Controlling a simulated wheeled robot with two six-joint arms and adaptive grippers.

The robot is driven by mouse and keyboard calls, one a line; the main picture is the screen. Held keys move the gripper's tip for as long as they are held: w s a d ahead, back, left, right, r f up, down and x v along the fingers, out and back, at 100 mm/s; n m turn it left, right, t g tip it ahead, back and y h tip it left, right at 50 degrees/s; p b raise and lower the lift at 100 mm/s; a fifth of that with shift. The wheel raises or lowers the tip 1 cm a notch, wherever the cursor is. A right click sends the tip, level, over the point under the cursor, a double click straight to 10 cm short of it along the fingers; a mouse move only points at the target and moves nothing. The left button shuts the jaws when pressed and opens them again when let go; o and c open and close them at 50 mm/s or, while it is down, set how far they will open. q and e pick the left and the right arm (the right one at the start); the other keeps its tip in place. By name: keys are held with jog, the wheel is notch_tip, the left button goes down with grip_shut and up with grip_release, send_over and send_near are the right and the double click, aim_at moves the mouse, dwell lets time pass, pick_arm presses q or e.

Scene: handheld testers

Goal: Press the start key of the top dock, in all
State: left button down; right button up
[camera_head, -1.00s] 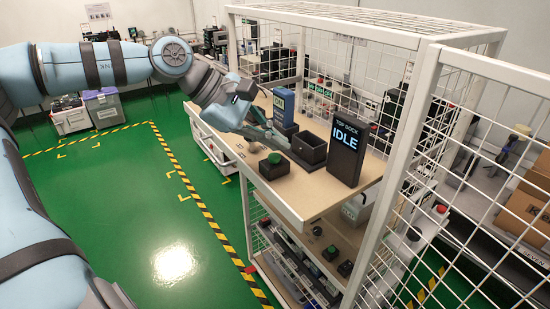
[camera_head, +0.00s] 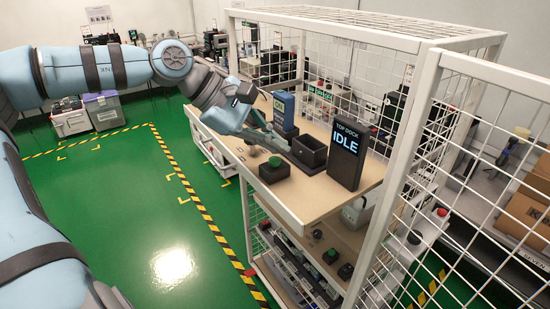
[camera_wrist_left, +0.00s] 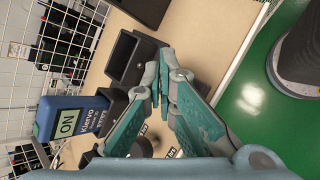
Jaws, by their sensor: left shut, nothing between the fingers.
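The top dock's dark sign (camera_head: 346,153) reads "TOP DOCK IDLE" and stands upright on the upper shelf. Left of it is an open black dock box (camera_head: 309,152), also in the wrist view (camera_wrist_left: 128,60). A green start key (camera_head: 274,161) sits on a low black box (camera_head: 273,173) at the shelf's front. A blue tester (camera_head: 284,108) stands behind; its screen reads "ON" in the wrist view (camera_wrist_left: 68,122). My left gripper (camera_head: 284,147) is shut and empty, close to the key. In the wrist view its fingers (camera_wrist_left: 160,72) hide the key; I cannot tell whether they touch it.
White mesh (camera_head: 345,80) closes the back and a white post (camera_head: 395,165) stands right of the shelf. A lower shelf (camera_head: 338,232) holds another green button (camera_head: 330,256) and dark boxes. Green floor (camera_head: 150,200) is clear at left.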

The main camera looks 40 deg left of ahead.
aim_at(274, 161)
pick_arm(q)
jog(key=shift+f, duration=0.45)
jog(key=shift+f+b, duration=0.45)
jog(key=shift+b, duration=0.1)
dwell(0.6)
jog(key=shift+r, duration=0.15)
jog(key=shift+r+p, duration=0.8)
jog(key=shift+p, duration=0.2)
notch_tip(274, 161, up, 3)
jog(key=p, duration=0.3)
jog(key=shift+f, duration=0.15)
jog(key=shift+r, duration=1.15)
